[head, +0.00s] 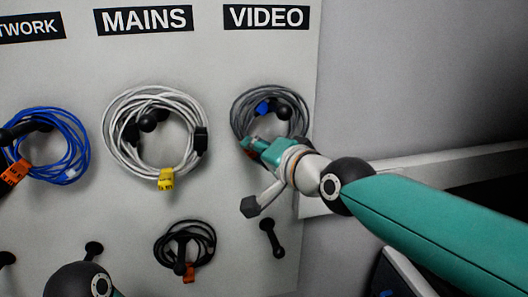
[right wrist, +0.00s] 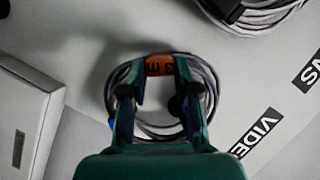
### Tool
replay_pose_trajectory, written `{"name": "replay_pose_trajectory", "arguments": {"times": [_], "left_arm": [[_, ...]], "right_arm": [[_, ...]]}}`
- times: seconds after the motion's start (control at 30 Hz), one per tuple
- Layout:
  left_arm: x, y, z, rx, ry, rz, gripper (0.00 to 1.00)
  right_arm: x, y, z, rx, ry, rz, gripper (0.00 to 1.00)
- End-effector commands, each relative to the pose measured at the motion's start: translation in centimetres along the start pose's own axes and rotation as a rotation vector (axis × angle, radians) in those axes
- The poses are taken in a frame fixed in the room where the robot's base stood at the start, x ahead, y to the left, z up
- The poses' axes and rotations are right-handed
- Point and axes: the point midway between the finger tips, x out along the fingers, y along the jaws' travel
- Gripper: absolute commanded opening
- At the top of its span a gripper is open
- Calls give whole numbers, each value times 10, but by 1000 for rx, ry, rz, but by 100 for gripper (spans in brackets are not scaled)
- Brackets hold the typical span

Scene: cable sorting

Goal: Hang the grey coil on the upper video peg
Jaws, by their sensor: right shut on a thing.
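The grey coil (head: 240,108) is at the upper video peg (head: 284,112), under the VIDEO label. The peg's dark knob shows inside the loop in the head view; I cannot tell whether the coil rests on it. A blue plug (head: 264,107) shows in the loop's upper part. My right gripper (head: 250,146) is at the coil's lower left edge, shut on it by the orange tag. In the right wrist view the fingers (right wrist: 158,68) stand either side of the orange tag (right wrist: 159,64), with the coil (right wrist: 208,80) around. My left gripper is out of view.
A white coil (head: 118,100) hangs on the mains peg and a blue coil (head: 75,135) further left. A small black coil (head: 172,230) hangs on a lower mains peg. The lower video peg (head: 272,238) is bare. The board (head: 220,195) ends just right of the video column.

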Motion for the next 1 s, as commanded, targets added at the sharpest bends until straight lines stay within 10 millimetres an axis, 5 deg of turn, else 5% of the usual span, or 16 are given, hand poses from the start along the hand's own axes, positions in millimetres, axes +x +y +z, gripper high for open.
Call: {"name": "replay_pose_trajectory", "arguments": {"times": [0.3,0.33,0.5,0.83,1.0], "left_arm": [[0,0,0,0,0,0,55],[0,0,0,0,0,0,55],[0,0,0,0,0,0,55],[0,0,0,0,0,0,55],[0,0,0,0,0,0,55]], "right_arm": [[1,3,3,2,-7,6,0],[1,3,3,2,-7,7,36],[1,2,2,1,-6,5,60],[-1,2,2,2,-6,5,60],[-17,1,1,1,-4,3,60]]}}
